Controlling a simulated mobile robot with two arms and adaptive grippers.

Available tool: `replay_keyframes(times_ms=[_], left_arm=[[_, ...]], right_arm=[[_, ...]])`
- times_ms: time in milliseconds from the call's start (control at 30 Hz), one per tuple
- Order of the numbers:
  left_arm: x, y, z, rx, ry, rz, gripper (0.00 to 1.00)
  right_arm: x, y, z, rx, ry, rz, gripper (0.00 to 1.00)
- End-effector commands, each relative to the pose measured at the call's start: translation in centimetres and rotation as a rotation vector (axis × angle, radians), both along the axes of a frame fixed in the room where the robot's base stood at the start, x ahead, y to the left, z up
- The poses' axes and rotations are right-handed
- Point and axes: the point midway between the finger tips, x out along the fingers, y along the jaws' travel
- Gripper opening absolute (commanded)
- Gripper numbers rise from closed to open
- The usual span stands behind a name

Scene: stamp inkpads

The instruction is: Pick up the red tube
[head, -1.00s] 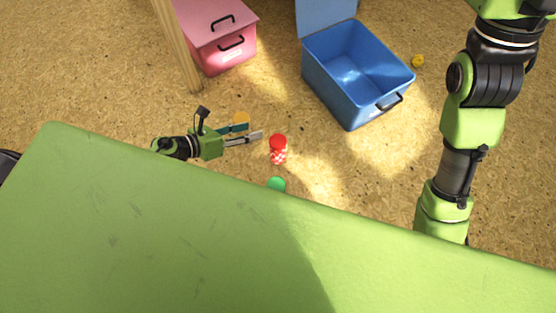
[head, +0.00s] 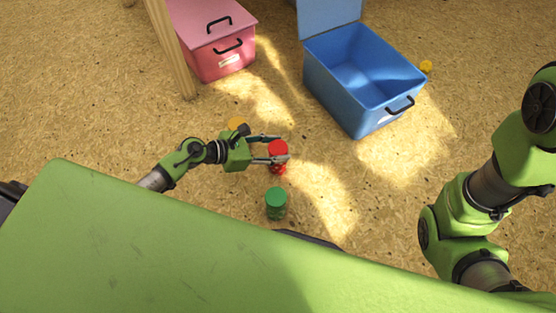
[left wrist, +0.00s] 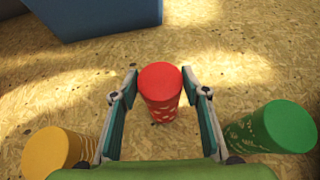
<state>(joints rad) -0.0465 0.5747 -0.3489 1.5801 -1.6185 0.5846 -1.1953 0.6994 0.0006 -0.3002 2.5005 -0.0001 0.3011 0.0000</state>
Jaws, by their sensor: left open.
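The red tube (head: 278,149) stands upright on the floor, with a plain red top and a white pattern on its side. My left gripper (head: 283,149) is open, its two fingers on either side of the tube. In the left wrist view, the red tube (left wrist: 161,88) is between the open fingers (left wrist: 160,90), with gaps visible on both sides. In the head view one finger partly covers the tube's side. My right arm shows at the right of the head view, but its gripper is out of frame.
A green tube (head: 276,203) stands just nearer than the red one. A yellow tube (left wrist: 58,150) stands at the wrist view's lower left. The open blue box (head: 345,85) and closed pink box (head: 205,45) are farther back, by a wooden post (head: 170,50).

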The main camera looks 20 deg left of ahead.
Motion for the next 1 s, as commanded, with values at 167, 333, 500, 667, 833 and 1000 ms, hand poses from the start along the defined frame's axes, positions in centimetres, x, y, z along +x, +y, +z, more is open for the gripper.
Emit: replay_keyframes(times_ms=[167, 333, 500, 667, 833, 1000], left_arm=[[1.1, -1.4, -1.2, -0.003, -0.002, -0.001, 0.42], [2.7, -3.1, -2.4, -0.003, -0.001, 0.0, 0.42], [3.2, -3.8, -2.8, 0.0, 0.001, -0.001, 0.42], [3.2, -3.8, -2.7, 0.0, 0.002, 0.0, 0.42], [3.2, -3.7, -2.7, 0.0, 0.001, 0.0, 0.07], [3.2, -3.7, -2.7, 0.0, 0.001, 0.0, 0.0]], right_arm=[[0.0, 0.0, -1.2, 0.0, -0.001, 0.0, 0.4], [0.0, 0.0, -2.4, 0.0, -0.001, 0.0, 0.4], [-0.1, 0.0, -2.7, -0.001, -0.001, 0.0, 0.4], [-0.1, 0.0, -2.6, -0.001, -0.001, 0.0, 0.4], [-0.1, 0.0, -2.6, -0.001, -0.001, 0.0, 0.4], [0.0, 0.0, -2.6, -0.001, -0.001, 0.0, 0.4]])
